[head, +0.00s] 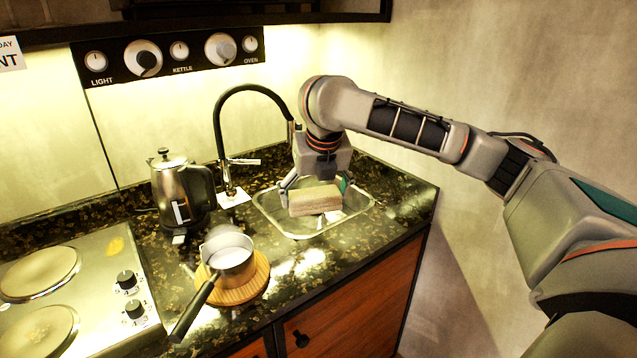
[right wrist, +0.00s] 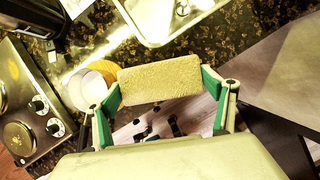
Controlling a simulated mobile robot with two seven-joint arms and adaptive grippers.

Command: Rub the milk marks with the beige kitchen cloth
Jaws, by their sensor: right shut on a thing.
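My right gripper (head: 316,187) points down over the sink and is shut on a beige block-shaped cloth (head: 315,202). The cloth is held level between the two fingers, and it also shows between them in the right wrist view (right wrist: 160,77). I cannot tell whether it touches anything below. Pale bright patches (head: 308,262) show on the dark counter in front of the sink; I cannot tell milk marks from lamp glare there. A yellowish smear (head: 115,245) shows on the steel hob. My left gripper is not in view.
A saucepan (head: 230,255) with white liquid stands on a round wooden board (head: 256,286), its handle pointing front left. A steel kettle (head: 181,190) stands behind it. The black tap (head: 218,140) arches beside the sink (head: 283,227). The hob (head: 85,262) is at left; a wall stands at right.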

